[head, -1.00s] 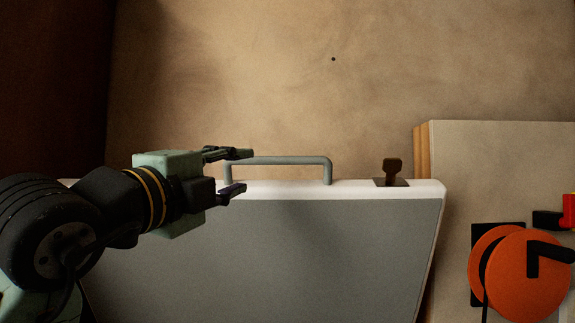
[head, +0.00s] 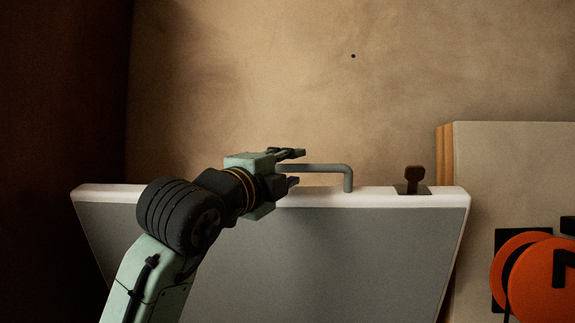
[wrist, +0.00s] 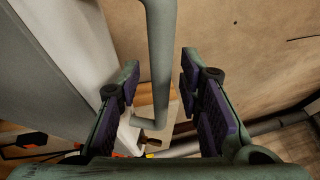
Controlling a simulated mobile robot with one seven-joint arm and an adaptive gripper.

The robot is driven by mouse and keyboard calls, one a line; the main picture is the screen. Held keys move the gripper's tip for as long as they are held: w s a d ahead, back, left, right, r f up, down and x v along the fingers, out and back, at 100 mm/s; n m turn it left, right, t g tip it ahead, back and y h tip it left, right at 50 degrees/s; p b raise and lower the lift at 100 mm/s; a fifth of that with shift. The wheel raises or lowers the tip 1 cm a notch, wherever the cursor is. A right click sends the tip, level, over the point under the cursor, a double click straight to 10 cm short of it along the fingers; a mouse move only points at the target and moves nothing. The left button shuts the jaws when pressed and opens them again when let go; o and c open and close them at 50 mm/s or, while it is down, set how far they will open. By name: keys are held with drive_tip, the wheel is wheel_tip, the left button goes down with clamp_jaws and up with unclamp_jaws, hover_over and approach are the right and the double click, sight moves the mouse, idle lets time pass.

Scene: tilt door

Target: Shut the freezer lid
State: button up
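The freezer lid (head: 330,250) is a grey panel with a white rim, standing raised in the head view. A grey bar handle (head: 325,168) is fixed along its top edge; it also runs down the middle of the wrist view (wrist: 161,60). My gripper (head: 293,168) is open at the left part of the handle, with one finger above the bar and one below it. In the wrist view the bar lies between the two purple-padded fingers (wrist: 160,78), with gaps on both sides. The handle's left end is hidden behind my gripper in the head view.
A small dark latch (head: 414,180) stands on the lid's top edge, right of the handle. A pale panel with wooden edging (head: 515,175) stands at the right, with orange round objects (head: 545,280) in front. A brown wall fills the back.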

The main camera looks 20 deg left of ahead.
clamp_jaws()
idle(0.4)
idle(0.4)
